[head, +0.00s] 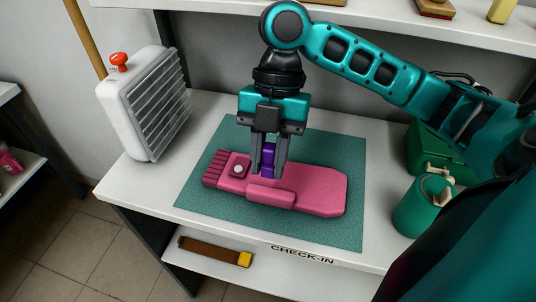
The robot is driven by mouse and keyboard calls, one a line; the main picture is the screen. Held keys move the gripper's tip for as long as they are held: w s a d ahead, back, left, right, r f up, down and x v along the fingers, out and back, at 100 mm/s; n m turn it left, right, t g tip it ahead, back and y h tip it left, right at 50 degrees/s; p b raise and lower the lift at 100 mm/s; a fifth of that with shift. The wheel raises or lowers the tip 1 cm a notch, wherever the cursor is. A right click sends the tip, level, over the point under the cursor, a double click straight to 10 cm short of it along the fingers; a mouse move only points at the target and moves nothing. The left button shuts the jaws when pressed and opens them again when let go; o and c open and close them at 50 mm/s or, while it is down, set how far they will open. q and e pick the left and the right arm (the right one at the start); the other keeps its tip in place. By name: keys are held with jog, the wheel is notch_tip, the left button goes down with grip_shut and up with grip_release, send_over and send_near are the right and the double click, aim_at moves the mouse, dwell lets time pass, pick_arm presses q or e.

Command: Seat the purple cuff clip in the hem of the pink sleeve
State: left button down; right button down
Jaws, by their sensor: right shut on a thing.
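The pink sleeve (318,189) lies flat on a green mat (335,231) on the white table, with a ribbed end at the left. My right gripper (268,171) points straight down over the sleeve's middle. It is shut on the purple cuff clip (268,158), which stands upright between the fingers. The clip's lower end is close to the sleeve, behind a raised pink block (271,199) on the near side. I cannot tell whether the clip touches the sleeve or sits in the hem. My left gripper is not in view.
A white louvred box (146,105) with a red knob stands at the back left. A green cup (424,206) and a green case (436,150) stand at the right. A shelf (215,22) runs above the back. The mat is clear around the sleeve.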

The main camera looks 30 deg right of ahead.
aim_at(270, 193)
jog(key=shift+s, duration=0.15)
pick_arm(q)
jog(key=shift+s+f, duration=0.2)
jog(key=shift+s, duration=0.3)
pick_arm(e)
jog(key=shift+r, duration=0.15)
jog(key=shift+f+b, duration=0.75)
jog(key=shift+f, duration=0.7)
jog(key=shift+f+b, duration=0.45)
jog(key=shift+f, duration=0.6)
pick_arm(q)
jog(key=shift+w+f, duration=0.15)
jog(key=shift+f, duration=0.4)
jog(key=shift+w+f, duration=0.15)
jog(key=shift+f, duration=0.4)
pick_arm(e)
jog(key=shift+f, duration=0.15)
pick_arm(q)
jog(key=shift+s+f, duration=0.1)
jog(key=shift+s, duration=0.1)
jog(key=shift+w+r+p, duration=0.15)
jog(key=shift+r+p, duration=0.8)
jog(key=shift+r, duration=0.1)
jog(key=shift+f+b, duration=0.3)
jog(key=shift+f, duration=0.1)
pick_arm(e)
jog(key=shift+f, duration=0.6)
